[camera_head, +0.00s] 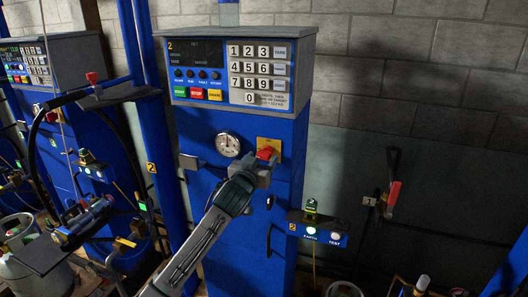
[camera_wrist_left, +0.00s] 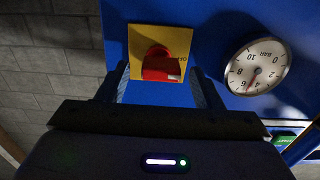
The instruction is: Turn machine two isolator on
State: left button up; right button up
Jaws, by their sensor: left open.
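Machine two (camera_head: 245,125) is a blue cabinet with a "2" on its display. Its isolator is a red rotary knob (camera_head: 267,152) on a yellow plate (camera_head: 274,143), right of a round white gauge (camera_head: 228,145). My left gripper (camera_head: 258,168) is open just in front of the knob. In the left wrist view the red knob (camera_wrist_left: 162,66) appears between the two fingers, with a gap on each side. The yellow plate (camera_wrist_left: 142,38) lies behind it, with partly hidden lettering beside the knob. The knob's exact setting cannot be told. My right gripper is not in view.
A grey keypad panel (camera_head: 258,75) with coloured buttons sits above the isolator. A similar blue machine (camera_head: 50,130) with hoses stands at left. A lit earth/test box (camera_head: 318,232) is at lower right. A red-handled item (camera_head: 394,195) hangs on the wall.

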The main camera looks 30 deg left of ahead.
pick_arm(q)
jog(key=shift+p+x, duration=0.3)
jog(key=shift+x, duration=1.1)
jog(key=shift+c, duration=0.4)
jog(key=c, duration=0.9)
